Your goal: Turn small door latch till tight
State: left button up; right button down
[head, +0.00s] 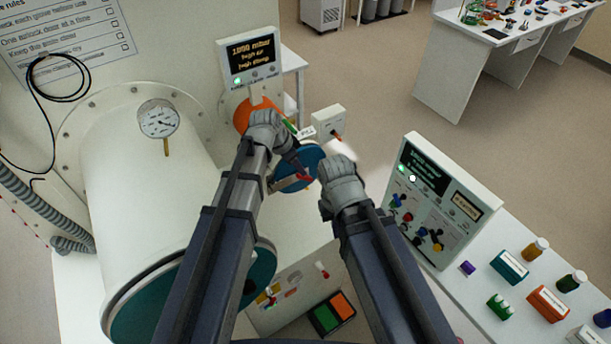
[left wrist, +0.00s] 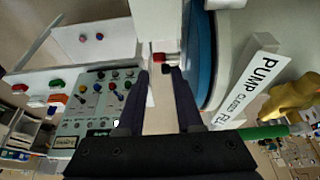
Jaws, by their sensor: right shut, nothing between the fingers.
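The small door (head: 284,184) is a blue disc at the end of a short port, partly hidden behind my left gripper in the head view. Its blue edge (left wrist: 205,60) shows in the left wrist view. The red latch handle (left wrist: 160,57) is beside that edge, just beyond my left fingertips; a bit of red (head: 307,179) shows at the door in the head view. My left gripper (left wrist: 158,72) is open, with no object between its fingers. In the head view, my left gripper (head: 301,169) is at the door face. My right gripper (head: 335,160) is shut and empty, right of the door.
A control panel (head: 432,200) stands at right, with bottles and boxes on the bench. A large white cylinder (head: 150,210) with a gauge is at left.

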aim_at(305, 177)
pick_arm(q)
jog(key=b+x, duration=0.6)
jog(key=x, duration=0.1)
jog(key=shift+f, duration=0.25)
grip_shut()
